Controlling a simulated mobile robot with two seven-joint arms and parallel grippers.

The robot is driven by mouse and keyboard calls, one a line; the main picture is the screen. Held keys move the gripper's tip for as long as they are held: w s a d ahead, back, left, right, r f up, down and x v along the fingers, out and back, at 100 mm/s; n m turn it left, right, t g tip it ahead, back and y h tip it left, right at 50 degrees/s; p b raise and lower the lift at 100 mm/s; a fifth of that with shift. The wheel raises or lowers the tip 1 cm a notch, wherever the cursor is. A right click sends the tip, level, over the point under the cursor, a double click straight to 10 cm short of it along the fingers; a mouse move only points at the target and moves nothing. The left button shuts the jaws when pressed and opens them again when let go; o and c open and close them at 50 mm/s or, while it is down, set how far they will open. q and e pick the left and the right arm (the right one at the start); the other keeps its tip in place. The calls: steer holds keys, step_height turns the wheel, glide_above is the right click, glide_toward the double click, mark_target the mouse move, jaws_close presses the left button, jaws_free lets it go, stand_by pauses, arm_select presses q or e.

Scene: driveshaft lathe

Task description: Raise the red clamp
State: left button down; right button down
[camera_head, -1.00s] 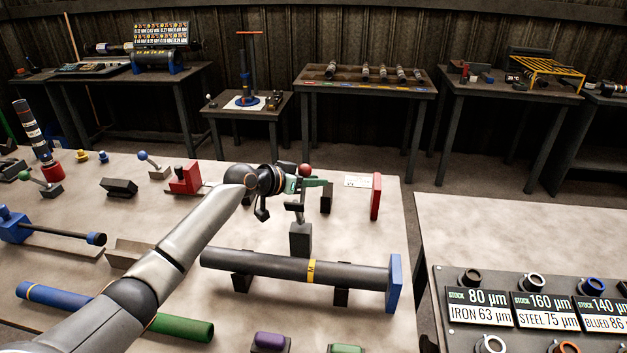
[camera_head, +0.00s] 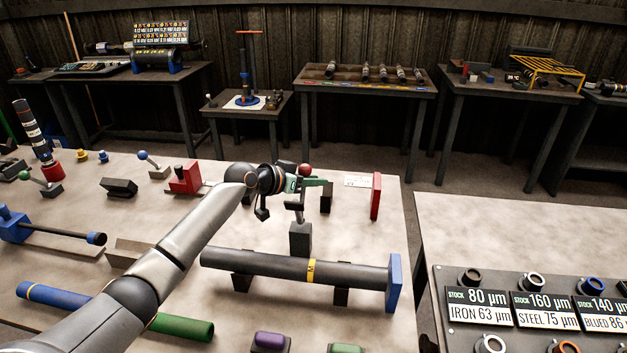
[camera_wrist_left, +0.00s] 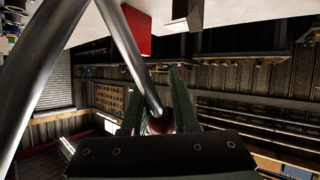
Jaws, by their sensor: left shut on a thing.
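The red clamp's round red knob (camera_head: 304,170) shows just above the green fingers of my left gripper (camera_head: 312,183) in the head view. In the left wrist view, the dark red knob (camera_wrist_left: 160,122) sits between the two green fingers (camera_wrist_left: 157,108). A grey rod (camera_wrist_left: 140,70) runs from it toward the top of that picture. My left gripper is shut on the knob. The gripper and wrist hide part of the clamp. A dark upright block (camera_head: 300,240) stands just below the gripper. My right gripper is not in view.
A red upright plate (camera_head: 375,196) stands right of the gripper. A dark shaft with a yellow band (camera_head: 280,265) lies in front, with a blue plate (camera_head: 394,283) at its right end. Levers with blue (camera_head: 142,155) and green (camera_head: 25,175) knobs stand at left.

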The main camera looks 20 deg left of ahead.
arm_select(q)
steer(key=shift+w+a+r, duration=0.2)
steer(key=shift+a+r, duration=0.05)
steer(key=shift+r, duration=0.3)
steer(key=c, duration=0.9)
jaws_free()
steer(key=o, duration=0.4)
steer(key=shift+d+f, duration=0.15)
steer(key=shift+f, duration=0.2)
steer(key=shift+o, duration=0.2)
steer(key=shift+s, duration=0.1)
steer(key=b+v, duration=0.1)
steer(key=v, duration=1.1)
steer(key=shift+s, duration=0.2)
steer(key=shift+r, duration=0.15)
